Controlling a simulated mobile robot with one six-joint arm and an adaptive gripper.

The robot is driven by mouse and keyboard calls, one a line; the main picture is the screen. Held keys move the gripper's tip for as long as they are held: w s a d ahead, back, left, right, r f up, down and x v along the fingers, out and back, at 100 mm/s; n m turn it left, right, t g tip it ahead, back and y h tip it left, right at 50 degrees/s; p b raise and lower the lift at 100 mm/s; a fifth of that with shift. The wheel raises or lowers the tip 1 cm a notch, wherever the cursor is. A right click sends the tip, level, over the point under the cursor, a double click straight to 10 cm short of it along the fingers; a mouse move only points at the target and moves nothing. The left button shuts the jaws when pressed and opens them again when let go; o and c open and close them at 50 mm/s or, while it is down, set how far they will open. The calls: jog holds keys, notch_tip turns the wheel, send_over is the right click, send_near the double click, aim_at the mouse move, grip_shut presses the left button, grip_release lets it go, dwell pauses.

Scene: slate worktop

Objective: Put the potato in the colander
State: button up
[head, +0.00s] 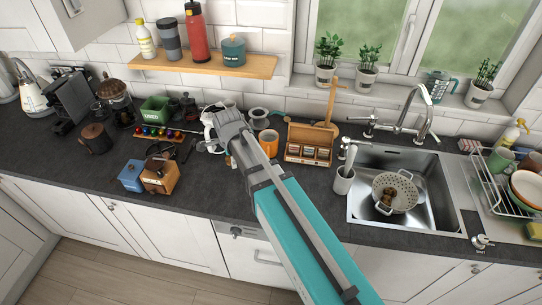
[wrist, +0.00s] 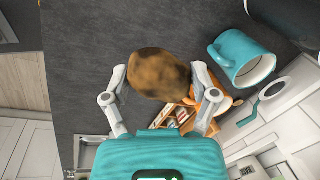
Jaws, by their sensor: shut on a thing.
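The potato (wrist: 158,75), brown with dark patches, is between the two fingers of my gripper (wrist: 158,84) in the wrist view, and my gripper is shut on it. In the head view my gripper (head: 213,130) is over the middle of the worktop, well left of the sink; the potato cannot be made out there. The pale colander (head: 408,200) with round holes is in the sink, with some small brown things inside it.
The steel sink (head: 440,222) is at the right, with a tap (head: 425,100) behind it. A white utensil pot (head: 343,182) stands at its left edge. A wooden box (head: 309,145) and orange mug (head: 269,142) stand right of my gripper. A teal mug (wrist: 243,58) shows in the wrist view.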

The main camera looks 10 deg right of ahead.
jog(key=shift+f+b, duration=1.3)
jog(key=shift+f, duration=0.1)
jog(key=shift+d, duration=0.1)
